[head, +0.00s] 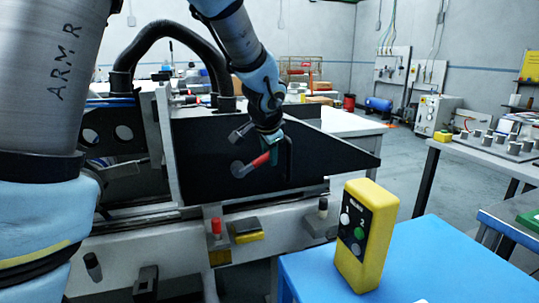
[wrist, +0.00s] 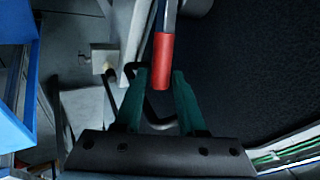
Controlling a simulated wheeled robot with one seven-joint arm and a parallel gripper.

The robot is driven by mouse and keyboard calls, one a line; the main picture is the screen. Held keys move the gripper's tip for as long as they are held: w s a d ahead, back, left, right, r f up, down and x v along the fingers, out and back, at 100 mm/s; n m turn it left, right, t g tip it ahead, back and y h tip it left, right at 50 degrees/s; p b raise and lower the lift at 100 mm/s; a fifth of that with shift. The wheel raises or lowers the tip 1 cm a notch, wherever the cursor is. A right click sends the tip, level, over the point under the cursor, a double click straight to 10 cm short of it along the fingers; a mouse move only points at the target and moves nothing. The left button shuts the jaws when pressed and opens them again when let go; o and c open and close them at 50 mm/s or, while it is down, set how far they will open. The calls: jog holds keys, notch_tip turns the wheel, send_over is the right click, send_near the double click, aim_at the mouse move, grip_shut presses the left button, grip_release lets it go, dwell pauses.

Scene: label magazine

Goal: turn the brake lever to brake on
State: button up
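The brake lever has a red grip (head: 260,160) and a round grey pivot (head: 238,168) on the dark side plate of the machine. In the head view it slants up to the right from the pivot. My gripper (head: 274,145) is at the grip's upper right end. In the wrist view the red grip's end (wrist: 163,62) lies between the two green fingertips of my gripper (wrist: 161,76). Whether either finger touches the grip is unclear.
A yellow control box (head: 364,235) with buttons stands on a blue table (head: 435,262) at the front right. A black hose (head: 170,28) arches over the machine behind my arm. Smaller red and black knobs (head: 216,226) sit low on the machine's front rail.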

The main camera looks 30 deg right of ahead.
jog(key=shift+w+d+f, duration=0.15)
jog(key=shift+w+f, duration=0.1)
jog(key=shift+f, duration=0.2)
grip_shut()
dwell(1.2)
